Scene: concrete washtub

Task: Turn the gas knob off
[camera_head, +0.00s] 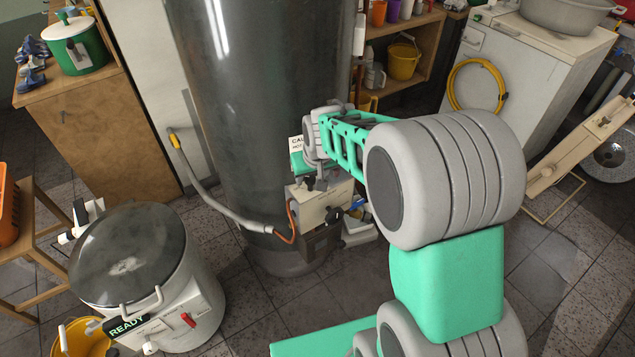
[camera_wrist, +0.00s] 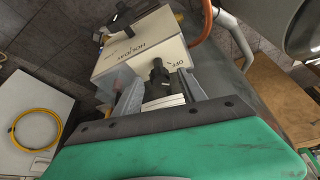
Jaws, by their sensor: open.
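A cream control box (camera_head: 318,203) sits low on the front of the tall dark tank. The wrist view shows the box (camera_wrist: 135,50) with printed words including "OFF" and "HOLIDAY". A black knob (camera_wrist: 158,74) stands on its face by "OFF". My gripper (camera_wrist: 156,88) is open, with one finger on each side of this knob; I cannot tell whether they touch it. In the head view my gripper (camera_head: 313,182) is just above the box and hides this knob. A second black knob or handle (camera_head: 333,214) is on another face; it also shows in the wrist view (camera_wrist: 122,17).
The tall dark tank (camera_head: 262,110) stands right behind the box. An orange hose (camera_head: 291,222) and a grey hose (camera_head: 225,205) run beside it. A round lidded washtub (camera_head: 130,260) is at lower left. A white cabinet (camera_head: 520,75) stands at right.

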